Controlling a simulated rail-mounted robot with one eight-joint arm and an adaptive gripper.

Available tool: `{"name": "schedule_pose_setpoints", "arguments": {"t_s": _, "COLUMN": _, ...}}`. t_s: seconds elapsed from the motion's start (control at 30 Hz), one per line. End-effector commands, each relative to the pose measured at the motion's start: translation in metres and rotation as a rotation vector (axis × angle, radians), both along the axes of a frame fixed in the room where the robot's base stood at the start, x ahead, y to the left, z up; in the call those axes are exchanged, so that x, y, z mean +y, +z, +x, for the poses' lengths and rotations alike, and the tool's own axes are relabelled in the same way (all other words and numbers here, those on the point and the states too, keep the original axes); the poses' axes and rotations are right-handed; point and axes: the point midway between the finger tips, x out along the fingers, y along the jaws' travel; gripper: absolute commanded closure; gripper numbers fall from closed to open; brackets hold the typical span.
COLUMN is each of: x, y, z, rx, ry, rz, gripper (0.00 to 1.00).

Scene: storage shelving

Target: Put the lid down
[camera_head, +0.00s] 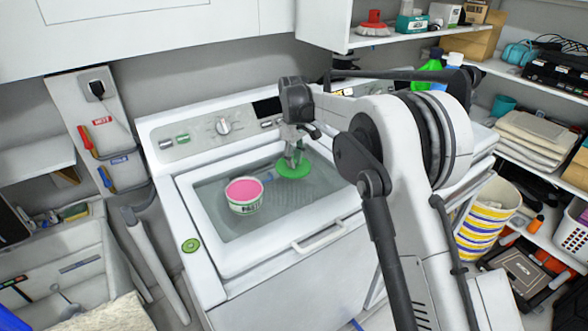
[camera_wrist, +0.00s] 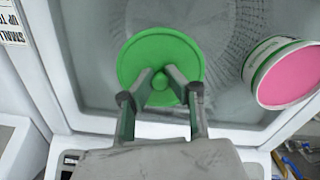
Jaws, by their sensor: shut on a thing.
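The lid is a round green disc with a small knob in the middle (camera_head: 282,173). It shows face-on in the wrist view (camera_wrist: 138,58). My gripper (camera_head: 294,158) has its two fingers closed on the knob, also seen in the wrist view (camera_wrist: 161,84). The lid is at or just above the grey glass top of the white washing machine (camera_head: 208,205); I cannot tell whether it touches. An open white tub with pink contents (camera_head: 244,190) stands on the glass to the left of the lid in the head view, and to the right in the wrist view (camera_wrist: 290,78).
The washer's control panel (camera_head: 185,142) rises behind the glass top. A small green round item (camera_head: 191,245) lies on the washer's front left corner. The glass in front of the lid is clear. Stocked shelves (camera_head: 540,130) stand at the right.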

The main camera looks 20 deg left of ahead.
Motion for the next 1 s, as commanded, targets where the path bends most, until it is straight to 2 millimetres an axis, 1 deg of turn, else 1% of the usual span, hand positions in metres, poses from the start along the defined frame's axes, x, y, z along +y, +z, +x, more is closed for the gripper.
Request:
{"name": "schedule_pose_setpoints", "arguments": {"t_s": 0.07, "x": 0.0, "y": -0.005, "z": 0.0, "rx": 0.0, "ry": 0.0, "rz": 0.0, "gripper": 1.0}}
{"name": "schedule_pose_setpoints", "arguments": {"t_s": 0.33, "x": 0.0, "y": -0.037, "z": 0.0, "rx": 0.0, "ry": 0.0, "rz": 0.0, "gripper": 1.0}}
{"name": "schedule_pose_setpoints", "arguments": {"t_s": 0.77, "x": 0.0, "y": -0.045, "z": 0.0, "rx": 0.0, "ry": 0.0, "rz": 0.0, "gripper": 1.0}}
{"name": "schedule_pose_setpoints", "arguments": {"t_s": 0.8, "x": 0.0, "y": -0.044, "z": 0.0, "rx": 0.0, "ry": 0.0, "rz": 0.0, "gripper": 0.83}}
{"name": "schedule_pose_setpoints", "arguments": {"t_s": 0.9, "x": 0.0, "y": -0.043, "z": 0.0, "rx": 0.0, "ry": 0.0, "rz": 0.0, "gripper": 0.69}}
{"name": "schedule_pose_setpoints", "arguments": {"t_s": 1.0, "x": 0.0, "y": -0.043, "z": 0.0, "rx": 0.0, "ry": 0.0, "rz": 0.0, "gripper": 0.68}}
